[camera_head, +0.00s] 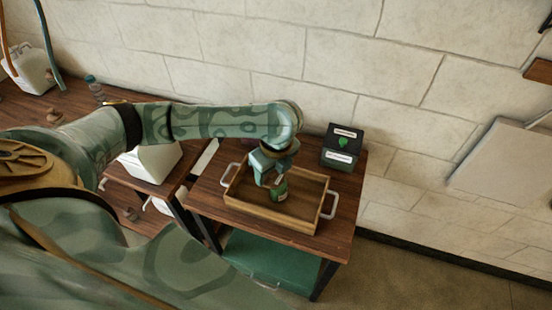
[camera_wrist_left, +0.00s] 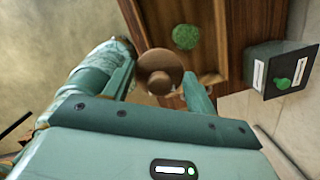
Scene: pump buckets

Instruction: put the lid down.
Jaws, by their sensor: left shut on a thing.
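A round brown lid (camera_wrist_left: 160,72) with a raised middle is between the fingers of my left gripper (camera_wrist_left: 158,78) in the wrist view. My left gripper (camera_head: 270,178) is shut on it, above the wooden tray (camera_head: 318,210), and hides most or all of it in the head view. A small green container (camera_head: 280,190) stands in the tray beside the gripper. In the wrist view a fuzzy green round top (camera_wrist_left: 186,37) shows in the tray, apart from the lid. I cannot tell the lid's exact height. My right gripper is not in view.
A dark box with a green emblem (camera_head: 342,147) stands behind the tray at the table's back right. The tray has white handles (camera_head: 329,205) and bare floor at right. A white container (camera_head: 152,162) stands to the left. A stone wall (camera_head: 330,60) closes the back.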

